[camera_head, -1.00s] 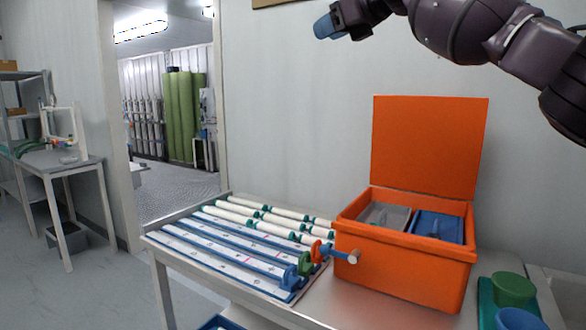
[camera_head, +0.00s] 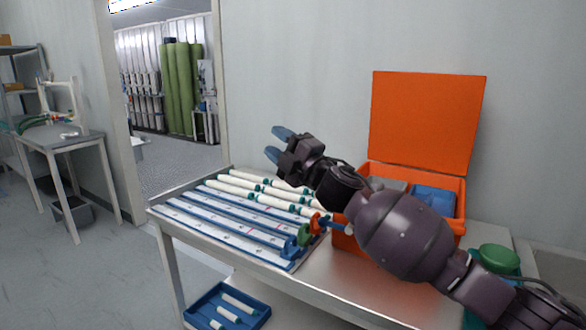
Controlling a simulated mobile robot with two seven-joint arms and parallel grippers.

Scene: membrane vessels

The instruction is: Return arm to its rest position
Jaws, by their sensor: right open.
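My right gripper (camera_head: 277,144) comes in from the right side of the view. Its two blue fingertips are spread apart with nothing between them. It points left and hangs above the back part of the tray of white tubes (camera_head: 222,231). My right arm crosses in front of the orange box (camera_head: 342,243) and hides much of its front. The box's orange lid (camera_head: 428,122) stands open. My left gripper is not in view.
White tubes with green bands (camera_head: 232,187) lie in rows on the table. Green and blue containers (camera_head: 497,259) stand at the right. A blue tray with tubes (camera_head: 228,307) sits on the lower shelf. A doorway (camera_head: 165,100) opens at the left, with free floor before it.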

